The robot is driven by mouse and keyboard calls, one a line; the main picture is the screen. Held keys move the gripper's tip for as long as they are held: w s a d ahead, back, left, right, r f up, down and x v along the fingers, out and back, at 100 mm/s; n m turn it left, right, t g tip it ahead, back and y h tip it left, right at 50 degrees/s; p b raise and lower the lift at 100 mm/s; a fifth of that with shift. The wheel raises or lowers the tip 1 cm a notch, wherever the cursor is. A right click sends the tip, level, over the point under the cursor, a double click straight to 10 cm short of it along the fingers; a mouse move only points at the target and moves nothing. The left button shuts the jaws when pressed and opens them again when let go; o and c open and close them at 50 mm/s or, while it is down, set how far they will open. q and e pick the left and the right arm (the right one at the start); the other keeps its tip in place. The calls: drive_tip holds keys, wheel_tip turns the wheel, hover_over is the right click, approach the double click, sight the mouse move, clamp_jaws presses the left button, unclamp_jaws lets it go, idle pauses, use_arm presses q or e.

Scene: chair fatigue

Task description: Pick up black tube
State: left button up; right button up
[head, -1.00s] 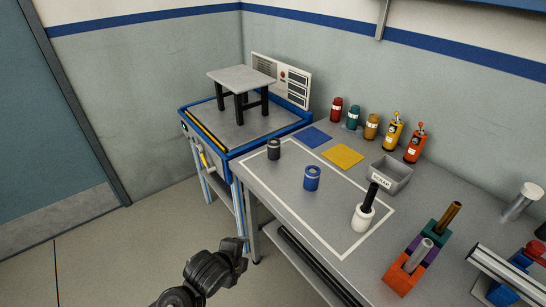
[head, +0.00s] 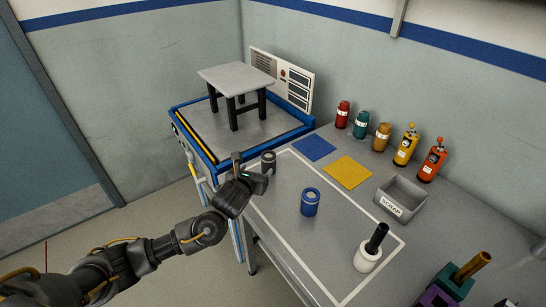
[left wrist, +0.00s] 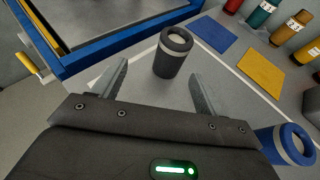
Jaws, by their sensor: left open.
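A short black tube (head: 268,160) with a light grey band stands upright on the grey table, near the left corner of the white outline. In the left wrist view the black tube (left wrist: 172,58) stands just beyond and between the fingertips, its open top facing up. My left gripper (head: 252,170) is open and empty beside the tube's near left side. Its fingers also show in the left wrist view (left wrist: 158,78), apart from the tube. The right gripper is not in view.
A blue tube (head: 311,202) stands to the right, and a white cup (head: 367,258) holds a black rod. Blue (head: 314,148) and yellow (head: 348,171) mats lie behind. A blue-rimmed platform (head: 178,108) with a small stool (head: 238,77) adjoins the table.

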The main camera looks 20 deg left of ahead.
sight(266, 165)
use_arm(q)
drive_tip(key=w, duration=0.1)
drive_tip(key=w+d, duration=0.1)
drive_tip(key=w, duration=0.1)
drive_tip(key=shift+d+f, duration=0.35)
drive_tip(key=shift+f, duration=0.05)
drive_tip(key=x, duration=0.2)
drive_tip(key=shift+w+d+f, duration=0.1)
drive_tip(key=shift+w+f, duration=0.1)
drive_tip(key=shift+w, duration=0.15)
drive_tip(key=shift+p+x, duration=0.45)
drive_tip(key=shift+x, duration=2.1)
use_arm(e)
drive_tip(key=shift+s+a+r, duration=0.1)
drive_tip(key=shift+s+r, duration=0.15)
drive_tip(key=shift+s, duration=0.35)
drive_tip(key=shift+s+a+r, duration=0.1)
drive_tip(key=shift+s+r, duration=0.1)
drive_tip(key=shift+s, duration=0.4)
use_arm(q)
drive_tip(key=shift+c, duration=0.4)
drive_tip(key=c, duration=1)
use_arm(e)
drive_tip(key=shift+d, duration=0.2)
